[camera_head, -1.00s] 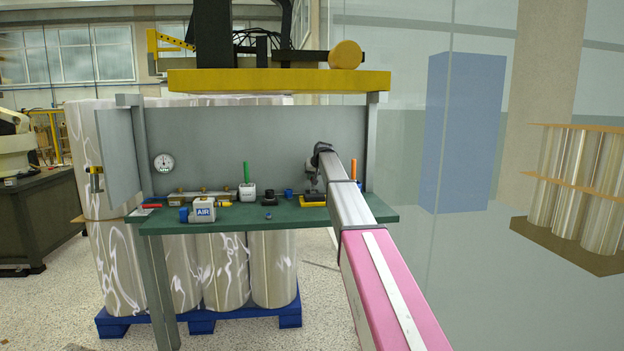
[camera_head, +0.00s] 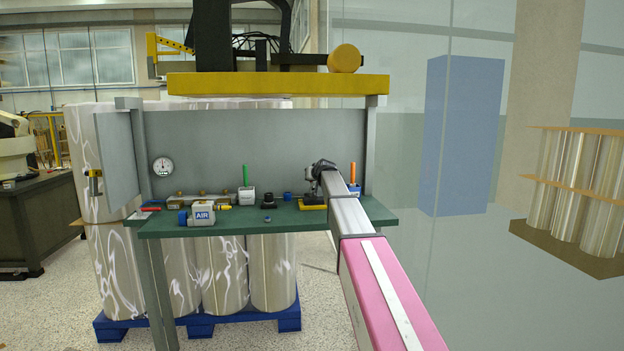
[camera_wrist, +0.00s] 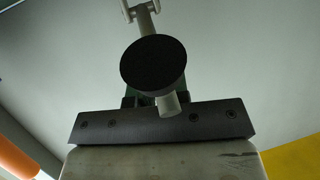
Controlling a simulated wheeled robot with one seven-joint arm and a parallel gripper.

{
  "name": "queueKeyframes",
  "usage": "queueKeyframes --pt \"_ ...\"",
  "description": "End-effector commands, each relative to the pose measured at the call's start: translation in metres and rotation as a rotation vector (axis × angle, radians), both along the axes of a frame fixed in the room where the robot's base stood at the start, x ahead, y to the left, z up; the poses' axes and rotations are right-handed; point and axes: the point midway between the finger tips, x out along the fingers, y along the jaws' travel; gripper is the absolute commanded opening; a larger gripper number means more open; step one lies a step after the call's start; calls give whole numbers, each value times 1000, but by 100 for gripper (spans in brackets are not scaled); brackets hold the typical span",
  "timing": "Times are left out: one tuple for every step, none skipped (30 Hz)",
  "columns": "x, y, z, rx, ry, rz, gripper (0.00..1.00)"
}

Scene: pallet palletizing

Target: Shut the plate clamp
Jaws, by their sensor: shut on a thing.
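The plate clamp (camera_head: 311,187) stands on a yellow base (camera_head: 313,207) at the right part of the green bench. Only a small part of it shows beside my wrist. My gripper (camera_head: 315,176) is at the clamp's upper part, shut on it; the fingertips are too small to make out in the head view. In the wrist view a dark round disc (camera_wrist: 153,62) on a pale rod stands in front of a dark screwed bar (camera_wrist: 160,124). I cannot tell how far the clamp's handle is swung over.
The green bench (camera_head: 260,226) has a grey back panel (camera_head: 230,150). An orange marker (camera_head: 353,173) stands close right of my wrist. A green marker (camera_head: 245,175), a black knob (camera_head: 268,200) and an AIR unit (camera_head: 203,215) are to the left. A yellow beam (camera_head: 280,85) hangs above.

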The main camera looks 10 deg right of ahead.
Motion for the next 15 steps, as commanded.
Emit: queueKeyframes --pt "0 0 0 0 -1 0 0" --pt "0 0 0 -1 -1 0 0" --pt "0 0 0 -1 -1 0 0" --pt "0 0 0 0 0 0 0" --pt "0 0 0 0 0 0 0" --pt "0 0 0 0 0 0 0" --pt "0 0 0 0 0 0 0" --pt "0 0 0 0 0 0 0" --pt "0 0 0 0 0 0 25" --pt "0 0 0 0 0 0 35" --pt "0 0 0 0 0 0 41" --pt "0 0 0 0 0 0 41" --pt "0 0 0 0 0 0 41" --pt "0 0 0 0 0 0 41" --pt "0 0 0 0 0 0 41"
